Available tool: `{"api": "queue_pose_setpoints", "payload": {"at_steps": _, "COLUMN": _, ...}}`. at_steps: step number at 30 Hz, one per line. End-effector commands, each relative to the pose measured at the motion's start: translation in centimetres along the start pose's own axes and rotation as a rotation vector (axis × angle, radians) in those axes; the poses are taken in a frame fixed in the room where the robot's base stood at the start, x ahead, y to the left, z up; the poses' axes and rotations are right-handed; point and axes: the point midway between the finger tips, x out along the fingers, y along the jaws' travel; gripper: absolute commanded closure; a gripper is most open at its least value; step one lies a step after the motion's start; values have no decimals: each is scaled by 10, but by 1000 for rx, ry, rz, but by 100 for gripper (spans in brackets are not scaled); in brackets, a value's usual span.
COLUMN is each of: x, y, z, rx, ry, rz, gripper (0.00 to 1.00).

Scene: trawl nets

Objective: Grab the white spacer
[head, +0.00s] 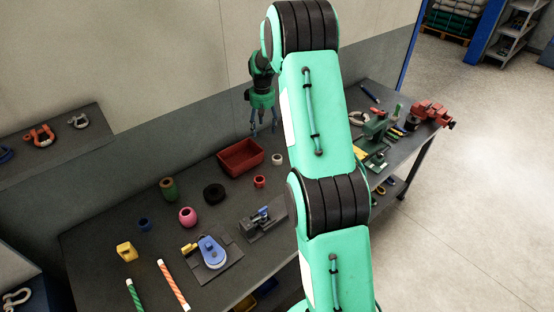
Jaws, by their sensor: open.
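The white spacer (277,159) is a small pale ring on the dark workbench, just right of the red tray and close to my arm's edge in the head view. My gripper (263,131) is open and empty, with its fingers pointing down. In the picture it appears above and slightly left of the spacer, apart from it. How high it is over the bench is hard to tell.
A red tray (240,157) and a red spacer (259,181) lie near the white one. A black ring (214,193), green roll (168,189), pink ring (187,216) and blue pulley (212,250) stand leftward. A green machine (376,130) and red vice (432,113) are rightward. My arm hides the bench middle.

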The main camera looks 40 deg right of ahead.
Motion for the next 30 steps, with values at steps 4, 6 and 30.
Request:
{"api": "queue_pose_setpoints", "payload": {"at_steps": 4, "x": 38, "y": 29, "z": -1, "rx": -1, "ry": -24, "rz": -13, "gripper": 37}}
{"api": "queue_pose_setpoints", "payload": {"at_steps": 6, "x": 55, "y": 41, "z": 0, "rx": -3, "ry": -33, "rz": -18, "gripper": 37}}
{"api": "queue_pose_setpoints", "payload": {"at_steps": 30, "x": 114, "y": 78, "z": 5, "rx": -10, "ry": -60, "rz": -36, "gripper": 37}}
